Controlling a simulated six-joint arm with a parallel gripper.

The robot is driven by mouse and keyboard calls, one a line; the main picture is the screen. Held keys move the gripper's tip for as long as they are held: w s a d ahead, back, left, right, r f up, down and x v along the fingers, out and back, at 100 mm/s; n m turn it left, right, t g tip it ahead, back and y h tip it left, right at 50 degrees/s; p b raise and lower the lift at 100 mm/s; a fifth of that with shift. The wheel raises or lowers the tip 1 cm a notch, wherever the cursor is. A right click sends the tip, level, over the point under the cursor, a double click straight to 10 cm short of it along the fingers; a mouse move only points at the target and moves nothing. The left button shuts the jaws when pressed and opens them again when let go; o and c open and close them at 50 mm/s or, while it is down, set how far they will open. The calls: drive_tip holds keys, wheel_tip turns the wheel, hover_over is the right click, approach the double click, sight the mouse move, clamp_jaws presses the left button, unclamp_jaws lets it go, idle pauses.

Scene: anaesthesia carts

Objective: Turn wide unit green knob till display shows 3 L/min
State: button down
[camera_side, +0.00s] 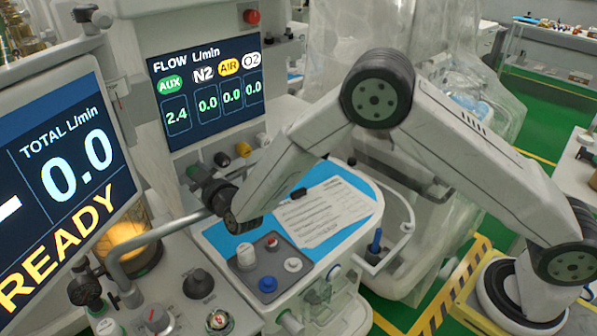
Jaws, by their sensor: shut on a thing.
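The flow display (212,122) is on the upright unit at upper centre. It reads AUX 2.4 under a green label, and N2, AIR and O2 each 0.0. Below it is a row of knobs: black (221,159), yellow (243,149) and white (262,139). My gripper (201,178) reaches the left end of this row, under the AUX column, and is shut there.
A second screen (60,180) at left reads TOTAL 0.0 and READY. A grey bent rail (150,243) passes close under my wrist. A blue worktop (222,232) with a paper sheet (325,210) and a small knobbed panel (268,268) lies right of my wrist.

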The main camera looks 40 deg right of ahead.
idle(0.4)
drive_tip(key=shift+c, duration=1.2)
unclamp_jaws()
drive_tip(key=shift+s, duration=0.2)
drive_tip(key=shift+s, duration=3.75)
